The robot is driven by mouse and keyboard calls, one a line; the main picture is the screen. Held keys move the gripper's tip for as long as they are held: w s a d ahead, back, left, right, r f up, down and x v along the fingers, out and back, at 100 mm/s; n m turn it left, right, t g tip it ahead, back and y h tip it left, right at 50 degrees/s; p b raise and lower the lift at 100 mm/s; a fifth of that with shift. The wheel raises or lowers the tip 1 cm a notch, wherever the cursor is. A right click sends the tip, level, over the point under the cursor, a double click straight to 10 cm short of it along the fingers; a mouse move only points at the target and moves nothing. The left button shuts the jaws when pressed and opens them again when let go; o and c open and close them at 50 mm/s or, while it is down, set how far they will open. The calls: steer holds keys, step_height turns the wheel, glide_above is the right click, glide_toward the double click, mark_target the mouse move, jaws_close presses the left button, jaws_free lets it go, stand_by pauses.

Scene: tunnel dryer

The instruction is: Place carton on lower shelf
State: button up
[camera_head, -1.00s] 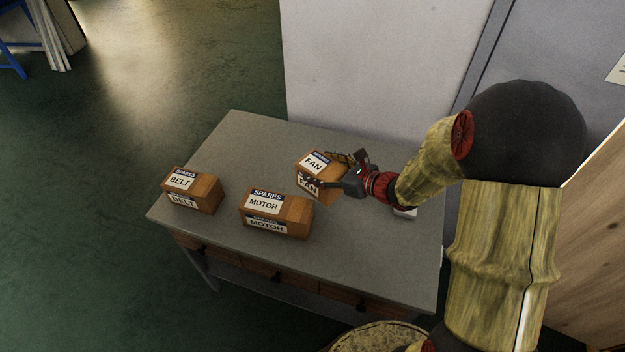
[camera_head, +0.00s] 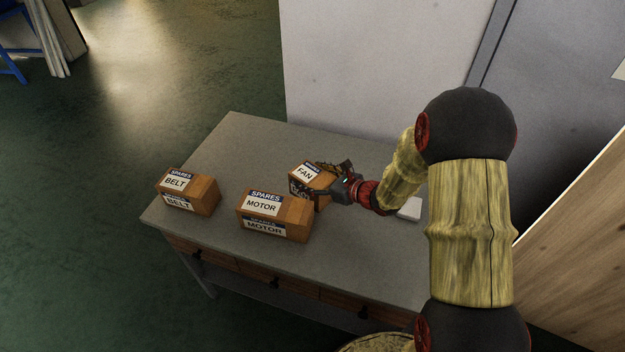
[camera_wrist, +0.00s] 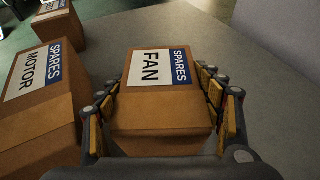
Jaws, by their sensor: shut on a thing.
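The FAN carton (camera_head: 308,176) is a brown box with a white and blue SPARES label, at the back right of the three cartons on the grey table. My gripper (camera_head: 330,180) is shut on it from the right. In the wrist view the FAN carton (camera_wrist: 158,98) sits between the two fingers of my gripper (camera_wrist: 160,105), one along each side. I cannot tell whether its base touches the table. The MOTOR carton (camera_head: 274,214) stands close in front, and the BELT carton (camera_head: 188,191) stands at the left. A lower shelf (camera_head: 235,283) shows partly beneath the table.
The table (camera_head: 240,140) has drawers (camera_head: 285,290) along its front. A small white object (camera_head: 410,209) lies on the table behind my arm. A pale wall panel (camera_head: 375,70) rises behind the table. The table's back left is clear, and green floor (camera_head: 150,110) is open to the left.

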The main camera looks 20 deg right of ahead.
steer(key=shift+r, duration=0.2)
steer(key=shift+f, duration=0.15)
steer(key=o, duration=1.9)
steer(key=shift+c, duration=0.2)
